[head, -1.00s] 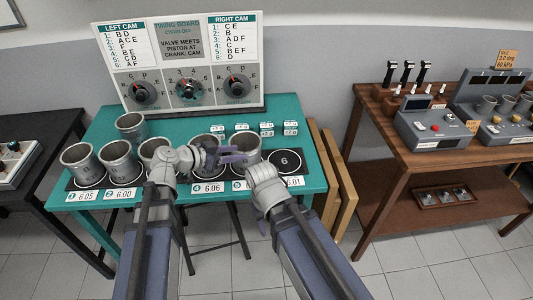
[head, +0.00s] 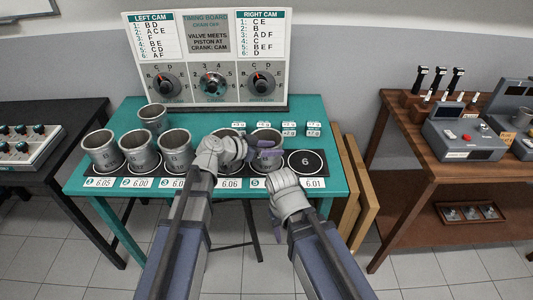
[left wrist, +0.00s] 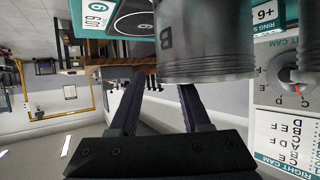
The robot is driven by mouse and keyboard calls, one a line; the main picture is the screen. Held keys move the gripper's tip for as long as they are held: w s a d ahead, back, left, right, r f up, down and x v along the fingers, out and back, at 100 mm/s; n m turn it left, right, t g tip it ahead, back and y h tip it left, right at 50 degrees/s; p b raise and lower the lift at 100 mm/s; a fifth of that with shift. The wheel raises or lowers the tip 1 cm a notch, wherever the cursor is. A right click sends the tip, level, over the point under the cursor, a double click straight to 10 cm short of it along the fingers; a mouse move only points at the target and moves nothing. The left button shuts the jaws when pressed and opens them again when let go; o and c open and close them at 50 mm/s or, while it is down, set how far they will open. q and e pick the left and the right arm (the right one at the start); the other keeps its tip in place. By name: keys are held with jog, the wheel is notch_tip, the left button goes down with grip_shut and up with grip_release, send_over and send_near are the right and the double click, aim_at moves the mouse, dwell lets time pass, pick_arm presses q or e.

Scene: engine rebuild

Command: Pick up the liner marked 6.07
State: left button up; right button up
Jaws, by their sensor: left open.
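Several grey metal liners stand on the teal table. A row runs along the front, including the leftmost liner (head: 101,151), and one liner (head: 153,118) stands behind. No marking 6.07 is readable; front cards read 6.05, 6.00, 6.06 and 6.01, others are partly hidden or unclear. My left gripper (head: 266,153) is open in front of the fifth-place liner (head: 267,137), beside the empty place 6 (head: 306,162). In the left wrist view, a liner lettered B (left wrist: 205,48) is close ahead of the open fingers (left wrist: 162,90); contact is unclear. My right gripper (head: 277,229) hangs low at the table front, mostly hidden.
The timing board (head: 208,58) with three dials stands at the back of the table. Small white cards (head: 313,128) lie behind the row. A brown bench (head: 433,150) with grey instruments is at right, a black table (head: 60,145) at left.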

pick_arm(q)
grip_shut()
dwell(0.3)
dwell(1.1)
